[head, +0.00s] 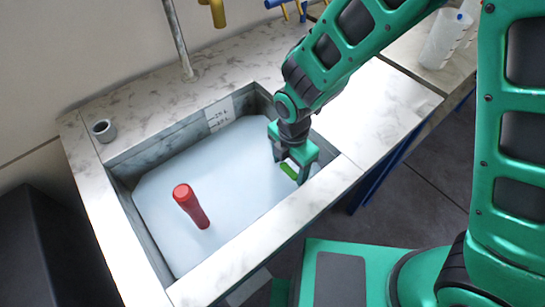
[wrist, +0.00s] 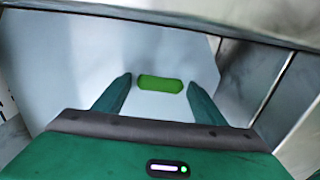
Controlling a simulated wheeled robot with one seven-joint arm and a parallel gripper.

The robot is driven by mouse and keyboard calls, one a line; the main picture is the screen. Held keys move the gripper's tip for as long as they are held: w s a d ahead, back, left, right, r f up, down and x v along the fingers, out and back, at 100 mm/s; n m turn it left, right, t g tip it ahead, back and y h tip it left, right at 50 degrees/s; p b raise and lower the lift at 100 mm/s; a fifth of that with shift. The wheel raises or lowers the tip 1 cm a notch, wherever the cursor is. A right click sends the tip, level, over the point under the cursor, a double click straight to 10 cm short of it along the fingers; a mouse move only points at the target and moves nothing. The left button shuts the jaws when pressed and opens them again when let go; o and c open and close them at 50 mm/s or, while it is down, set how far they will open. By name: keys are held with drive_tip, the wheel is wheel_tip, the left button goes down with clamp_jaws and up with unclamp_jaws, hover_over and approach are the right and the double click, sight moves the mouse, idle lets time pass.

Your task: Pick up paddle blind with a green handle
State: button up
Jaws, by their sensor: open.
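A green handle (head: 289,170) shows in the right part of a stone basin. In the wrist view its rounded green top (wrist: 160,83) lies between my fingers, with pale gaps on both sides. The basin (head: 170,153) holds a flat, pale, cloudy surface like liquid, and whatever is below the green handle is hidden. My gripper (head: 293,171) points down over the green handle, open and empty, its fingers on either side of it. I cannot tell exactly how deep the fingertips reach. A red handle (head: 191,206) sticks up, tilted, from the pale surface further left.
The marble rim (head: 90,185) surrounds the basin, and its right wall is close to my gripper. A small grey ring (head: 103,130) sits on the left rim. A grey pipe (head: 178,40) and a yellow tap (head: 217,12) stand behind. A clear container (head: 440,42) stands at upper right.

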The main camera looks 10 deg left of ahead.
drive_tip(key=shift+f, duration=0.35)
drive_tip(key=shift+r, duration=0.15)
drive_tip(key=c, duration=1.5)
